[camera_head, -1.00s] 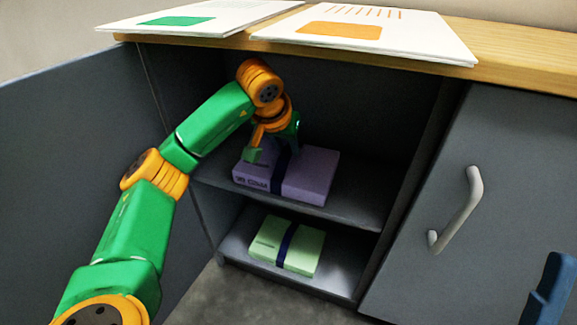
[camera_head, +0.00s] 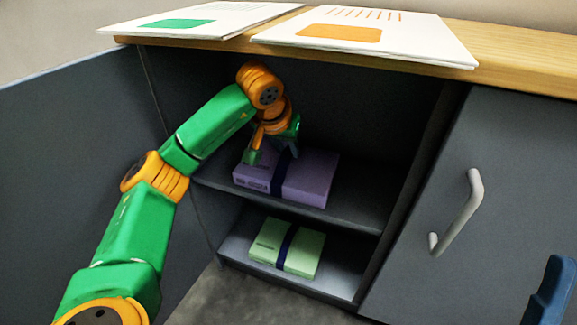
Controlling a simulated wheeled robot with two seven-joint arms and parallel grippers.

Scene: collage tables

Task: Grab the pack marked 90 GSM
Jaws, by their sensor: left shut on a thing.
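A purple pack (camera_head: 313,178) with a dark blue band lies on the upper shelf of an open grey cabinet. Print on its front edge is too small to read surely. A light green pack (camera_head: 304,254) with a dark blue band lies on the lower shelf; its marking is also unreadable. My left gripper (camera_head: 273,153) reaches into the cabinet from the left. Its fingers are at the top of the purple pack, on either side of the band, and are shut on the pack, which still rests on the shelf. My right gripper is not in view.
The upper shelf (camera_head: 355,210) has free room right of the purple pack. A wooden top (camera_head: 520,55) with printed sheets (camera_head: 400,52) lies above. A closed grey door (camera_head: 520,180) with a pale handle (camera_head: 462,215) stands right. A blue object (camera_head: 552,295) shows at lower right.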

